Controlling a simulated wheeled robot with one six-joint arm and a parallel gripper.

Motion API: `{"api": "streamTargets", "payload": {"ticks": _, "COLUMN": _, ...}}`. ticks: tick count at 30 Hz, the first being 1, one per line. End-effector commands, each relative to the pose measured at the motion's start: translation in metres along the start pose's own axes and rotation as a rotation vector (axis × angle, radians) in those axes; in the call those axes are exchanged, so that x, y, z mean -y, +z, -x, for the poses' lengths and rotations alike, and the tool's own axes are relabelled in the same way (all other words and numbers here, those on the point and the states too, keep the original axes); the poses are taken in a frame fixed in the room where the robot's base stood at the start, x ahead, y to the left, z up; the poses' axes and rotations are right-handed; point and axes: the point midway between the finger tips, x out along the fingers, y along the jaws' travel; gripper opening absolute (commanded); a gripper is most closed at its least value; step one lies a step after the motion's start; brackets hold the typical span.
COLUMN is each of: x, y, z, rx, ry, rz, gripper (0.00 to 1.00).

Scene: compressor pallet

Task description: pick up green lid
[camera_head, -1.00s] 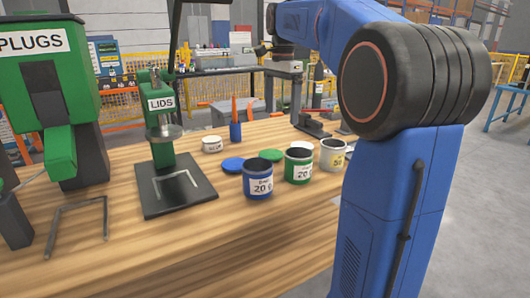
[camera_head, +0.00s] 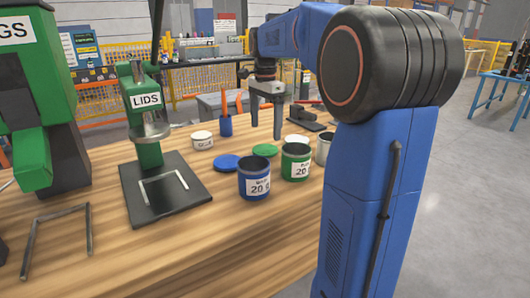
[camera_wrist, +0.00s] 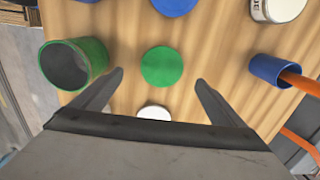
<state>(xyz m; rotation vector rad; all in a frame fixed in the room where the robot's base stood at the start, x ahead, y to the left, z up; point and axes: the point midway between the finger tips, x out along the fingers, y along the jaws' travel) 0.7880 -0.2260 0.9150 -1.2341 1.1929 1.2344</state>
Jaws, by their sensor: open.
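The green lid (camera_head: 265,150) lies flat on the wooden table, behind the blue and green cans and to the right of the blue lid. In the wrist view the green lid (camera_wrist: 162,66) is a round disc just beyond and between my fingertips. My gripper (camera_head: 265,138) points down above the table near the lid, open and empty. In the wrist view my gripper's two fingers (camera_wrist: 158,76) are spread wide, with the lid apart from both.
A green can (camera_head: 295,163), a blue can (camera_head: 254,181) and a blue lid (camera_head: 227,162) stand close by. A white lid (camera_wrist: 154,112) lies near my gripper. A blue cup (camera_head: 225,126) with orange tools and a white tub (camera_head: 202,140) are to the left. The LIDS press (camera_head: 147,125) stands further left.

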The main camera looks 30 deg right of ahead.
Motion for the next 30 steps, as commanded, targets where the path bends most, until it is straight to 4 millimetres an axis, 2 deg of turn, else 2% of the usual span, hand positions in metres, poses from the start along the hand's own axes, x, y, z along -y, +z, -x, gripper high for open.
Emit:
{"api": "streamTargets", "payload": {"ticks": 3, "x": 0.0, "y": 0.0, "z": -0.016, "rx": 0.0, "ry": 0.001, "rz": 0.0, "gripper": 0.94}}
{"api": "streamTargets", "payload": {"ticks": 11, "x": 0.001, "y": -0.001, "z": -0.031, "rx": 0.0, "ry": 0.001, "rz": 0.0, "gripper": 0.94}}
{"api": "streamTargets", "payload": {"ticks": 21, "x": 0.005, "y": -0.003, "z": -0.073, "rx": 0.001, "ry": 0.002, "rz": 0.0, "gripper": 0.94}}
{"api": "streamTargets", "payload": {"ticks": 30, "x": 0.005, "y": -0.003, "z": -0.077, "rx": 0.0, "ry": 0.0, "rz": 0.0, "gripper": 0.94}}
